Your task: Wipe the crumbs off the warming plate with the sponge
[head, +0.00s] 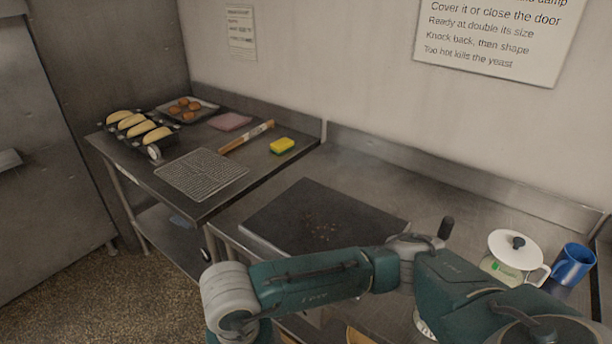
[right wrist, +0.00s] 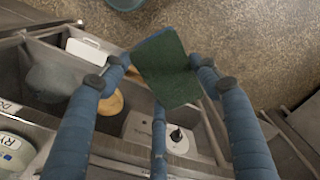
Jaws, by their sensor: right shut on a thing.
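The warming plate looks like the dark flat slab (head: 285,217) on the steel counter in the head view, with brown crumbs (head: 322,227) near its middle. My arm crosses in front of its near edge. In the right wrist view my right gripper (right wrist: 160,78) is shut on a block with a dark green face (right wrist: 168,75) and a blue edge, which looks like a sponge. Containers and floor show beyond it, and the plate is not in that view. A yellow sponge (head: 282,145) lies on the left table. My left gripper is in neither view.
The left table holds a wire rack (head: 202,174), a rolling pin (head: 247,137), a pink cloth (head: 230,121) and trays of baked goods. A white lidded pot (head: 511,258) and blue mug (head: 571,265) stand right of the plate. The counter behind the plate is clear.

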